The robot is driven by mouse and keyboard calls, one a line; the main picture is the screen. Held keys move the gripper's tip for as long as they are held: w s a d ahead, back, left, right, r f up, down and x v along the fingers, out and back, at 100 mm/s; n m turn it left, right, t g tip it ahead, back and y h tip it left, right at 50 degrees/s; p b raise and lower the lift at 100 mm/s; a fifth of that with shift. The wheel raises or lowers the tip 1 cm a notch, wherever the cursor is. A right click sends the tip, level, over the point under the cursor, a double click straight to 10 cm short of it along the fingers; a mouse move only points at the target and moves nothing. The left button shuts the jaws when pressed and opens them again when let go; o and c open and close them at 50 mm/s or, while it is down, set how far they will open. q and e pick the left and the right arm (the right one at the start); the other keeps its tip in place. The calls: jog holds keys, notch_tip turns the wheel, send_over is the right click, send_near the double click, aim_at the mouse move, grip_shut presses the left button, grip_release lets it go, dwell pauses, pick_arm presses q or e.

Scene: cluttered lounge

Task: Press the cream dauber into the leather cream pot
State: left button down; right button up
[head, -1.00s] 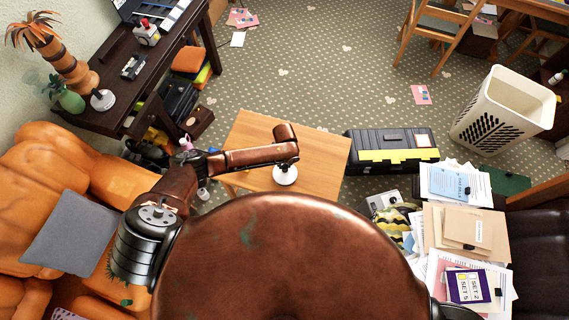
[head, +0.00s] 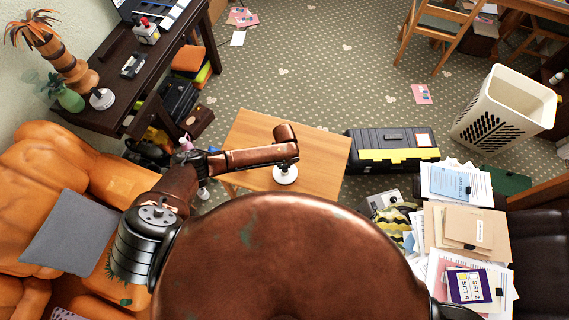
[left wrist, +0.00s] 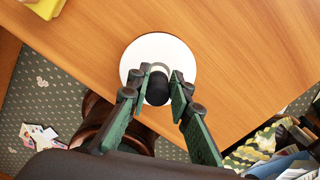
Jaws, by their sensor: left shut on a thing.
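My left gripper (head: 286,162) reaches over the small wooden table. In the left wrist view my left gripper (left wrist: 157,86) is shut on a black round knob (left wrist: 157,92), which looks like the handle of the cream dauber. Directly below it is a white round disc (left wrist: 160,48), which also shows in the head view (head: 285,176). I cannot tell whether the disc belongs to the dauber or is the pot. The knob and fingers hide its middle, so contact there cannot be seen. My right gripper is out of view.
The wooden table (head: 321,155) is otherwise mostly bare. A black and yellow toolbox (head: 392,139) stands to its right. Piled papers (head: 458,184) lie at the right. A similar white disc (head: 102,99) stands on the dark desk (head: 113,72) at the left. An orange sofa (head: 45,160) is nearby.

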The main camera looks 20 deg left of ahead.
pick_arm(q)
jog(key=shift+f+b, duration=0.9)
jog(key=shift+f, duration=0.45)
jog(key=c, duration=1.7)
grip_release()
jog(key=shift+r, duration=0.1)
notch_tip(320, 180, up, 12)
jog(key=shift+s, duration=0.1)
